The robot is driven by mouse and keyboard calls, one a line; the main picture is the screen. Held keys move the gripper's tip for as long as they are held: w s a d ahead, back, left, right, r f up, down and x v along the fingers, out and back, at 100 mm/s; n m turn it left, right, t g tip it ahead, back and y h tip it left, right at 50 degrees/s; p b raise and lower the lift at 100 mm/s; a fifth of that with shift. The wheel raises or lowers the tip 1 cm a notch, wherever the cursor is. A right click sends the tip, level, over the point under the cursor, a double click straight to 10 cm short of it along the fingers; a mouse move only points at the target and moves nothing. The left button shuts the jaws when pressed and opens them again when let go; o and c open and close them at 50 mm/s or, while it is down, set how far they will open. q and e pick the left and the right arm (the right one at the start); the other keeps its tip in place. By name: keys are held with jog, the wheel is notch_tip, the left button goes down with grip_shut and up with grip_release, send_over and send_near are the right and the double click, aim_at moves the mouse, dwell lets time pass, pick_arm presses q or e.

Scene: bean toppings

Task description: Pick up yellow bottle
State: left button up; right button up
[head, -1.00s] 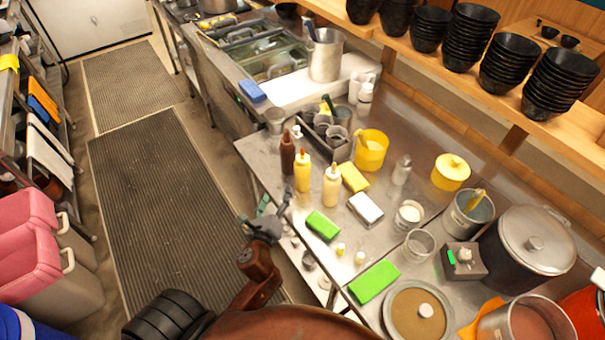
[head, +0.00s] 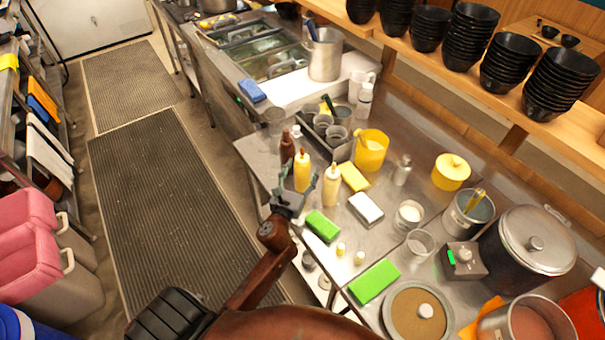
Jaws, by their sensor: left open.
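The yellow bottle (head: 302,170) stands upright on the steel counter, with an orange-brown tip. A brown bottle (head: 287,147) stands just behind it to the left, and a cream bottle (head: 331,186) stands to its right. My left gripper (head: 299,183) is open at the front of the yellow bottle, its two fingers pointing towards it. One finger shows left of the bottle and one to its right, covering its lower part. I cannot tell whether they touch it. My right gripper is not in view.
A green sponge (head: 322,226) lies right of my left gripper, with a yellow sponge (head: 354,177) and a white-topped sponge (head: 366,209) behind. A yellow pot (head: 371,152) and a container caddy (head: 318,133) stand farther back. The counter's left edge runs beneath my left arm.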

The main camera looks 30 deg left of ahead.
aim_at(299, 165)
pick_arm(q)
jog(key=shift+w, duration=0.1)
jog(key=shift+c, duration=0.5)
jog(key=shift+r, duration=0.1)
jog(key=c, duration=0.8)
jog(key=shift+r+p, duration=0.35)
jog(key=shift+r, duration=0.25)
jog(key=r, duration=0.1)
jog(key=r+p, duration=0.1)
jog(key=r, duration=0.1)
jog(key=shift+s+a+p, duration=0.15)
jog(key=shift+s+p, duration=0.05)
jog(key=shift+p, duration=0.1)
jog(key=s+a+r+p, duration=0.3)
jog(key=s+a+r, duration=0.2)
jog(key=s+r, duration=0.3)
jog(key=s, duration=0.4)
jog(key=shift+s+r, duration=0.3)
jog(key=shift+r, duration=0.1)
